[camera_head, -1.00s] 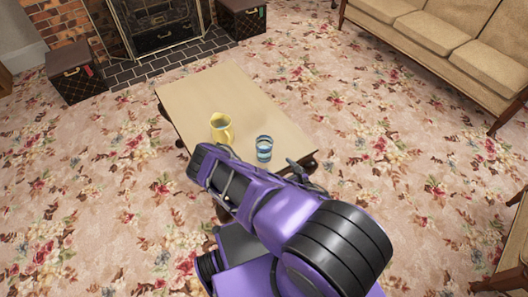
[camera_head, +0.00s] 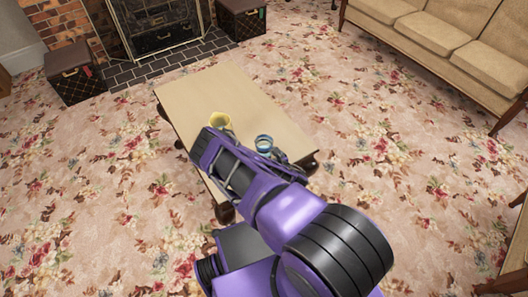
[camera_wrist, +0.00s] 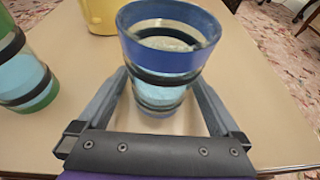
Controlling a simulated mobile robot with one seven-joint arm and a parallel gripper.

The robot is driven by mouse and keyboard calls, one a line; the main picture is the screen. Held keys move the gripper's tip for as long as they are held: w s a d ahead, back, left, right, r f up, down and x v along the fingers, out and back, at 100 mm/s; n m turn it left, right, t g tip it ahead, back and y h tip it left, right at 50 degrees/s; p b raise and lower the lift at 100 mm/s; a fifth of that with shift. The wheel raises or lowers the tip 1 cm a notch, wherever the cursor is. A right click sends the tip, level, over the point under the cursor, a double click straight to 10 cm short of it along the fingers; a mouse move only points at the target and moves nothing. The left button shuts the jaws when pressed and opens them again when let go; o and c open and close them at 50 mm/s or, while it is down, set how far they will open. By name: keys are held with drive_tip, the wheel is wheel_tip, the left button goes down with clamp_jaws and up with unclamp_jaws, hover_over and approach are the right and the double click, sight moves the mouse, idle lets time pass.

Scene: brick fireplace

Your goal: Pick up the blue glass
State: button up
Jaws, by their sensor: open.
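The blue glass (camera_wrist: 168,65) has a blue rim with dark and light blue bands. It stands upright on the wooden table (camera_head: 195,90) in the wrist view. My gripper (camera_wrist: 158,80) is open, with one finger on each side of the glass; I cannot tell whether they touch it. In the head view only the upper part of the glass (camera_head: 264,142) shows above my arm, which hides the rest and most of the gripper.
A yellow mug (camera_head: 219,119) stands left of the glass on the table. A second glass with a green base (camera_wrist: 22,75) is close at the left in the wrist view. The far part of the tabletop is clear. A sofa (camera_head: 430,35) is at upper right.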

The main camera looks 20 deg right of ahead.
clamp_jaws()
idle(0.5)
drive_tip(key=shift+r, duration=0.15)
